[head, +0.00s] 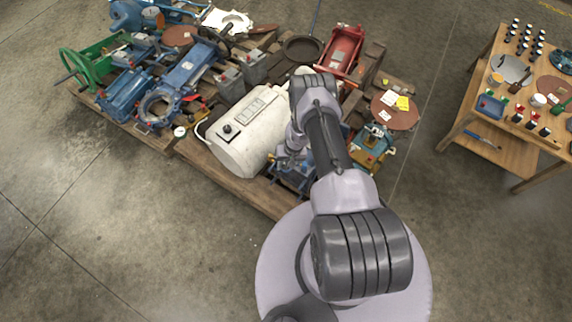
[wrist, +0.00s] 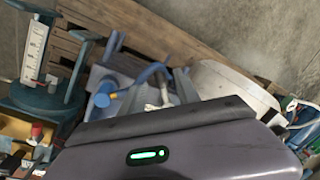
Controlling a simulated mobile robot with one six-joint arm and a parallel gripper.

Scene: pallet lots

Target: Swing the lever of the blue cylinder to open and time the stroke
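The blue cylinder unit (head: 293,178) sits at the front edge of the pallet, right of a cream cabinet, partly covered by my arm. In the wrist view a blue curved bar (wrist: 135,82) with a round blue end shows on a pale blue body; it looks like the lever. My gripper (head: 290,155) is low over the unit, pointing down.
The cream cabinet (head: 245,130) stands close on the left and also shows in the wrist view (wrist: 232,88). A teal device with a white scale (wrist: 35,55) stands on the other side. A red machine (head: 341,52) is behind. The floor in front is clear.

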